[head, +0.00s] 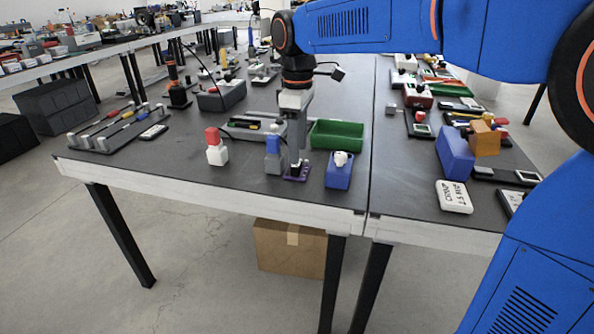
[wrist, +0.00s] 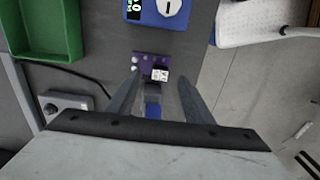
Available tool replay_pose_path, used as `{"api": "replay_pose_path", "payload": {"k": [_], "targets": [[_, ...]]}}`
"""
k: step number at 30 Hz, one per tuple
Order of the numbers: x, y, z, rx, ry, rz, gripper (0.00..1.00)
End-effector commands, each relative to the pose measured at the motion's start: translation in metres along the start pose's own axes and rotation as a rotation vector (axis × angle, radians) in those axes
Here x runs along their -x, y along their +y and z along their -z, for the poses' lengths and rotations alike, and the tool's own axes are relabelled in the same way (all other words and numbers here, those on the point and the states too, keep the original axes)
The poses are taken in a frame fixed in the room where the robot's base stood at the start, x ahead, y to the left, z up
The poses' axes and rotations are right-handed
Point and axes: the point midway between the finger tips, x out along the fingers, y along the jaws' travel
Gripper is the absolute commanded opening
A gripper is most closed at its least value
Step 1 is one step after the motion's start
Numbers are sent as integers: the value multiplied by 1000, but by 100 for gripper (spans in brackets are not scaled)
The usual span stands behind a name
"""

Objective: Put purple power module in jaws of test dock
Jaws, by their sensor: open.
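The purple power module (head: 297,175) lies on the dark table near its front edge. It also shows in the wrist view (wrist: 141,60), as a small purple board with white round parts and a pale square label. My gripper (head: 295,168) points down over the module and is open. In the wrist view the fingertips (wrist: 159,80) are on either side of the module's near end, with nothing held. I cannot make out the test dock or its jaws for certain.
A blue box with a white knob (head: 340,172) stands close right of the module. A grey and blue upright piece (head: 273,157) stands close left. A green bin (head: 337,135) is behind, a red and white piece (head: 216,148) farther left.

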Motion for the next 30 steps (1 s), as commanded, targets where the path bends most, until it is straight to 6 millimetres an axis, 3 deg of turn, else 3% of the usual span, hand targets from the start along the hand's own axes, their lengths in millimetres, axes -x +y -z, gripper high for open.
{"api": "replay_pose_path", "payload": {"k": [9, 18, 19, 24, 30], "targets": [[-40, 0, 5, 0, -1, 1, 47], [-44, 0, 5, 0, -1, 1, 47], [-44, 0, 5, 0, -1, 1, 44], [-44, 0, 5, 0, -1, 1, 4], [-44, 0, 5, 0, 0, 0, 0]]}}
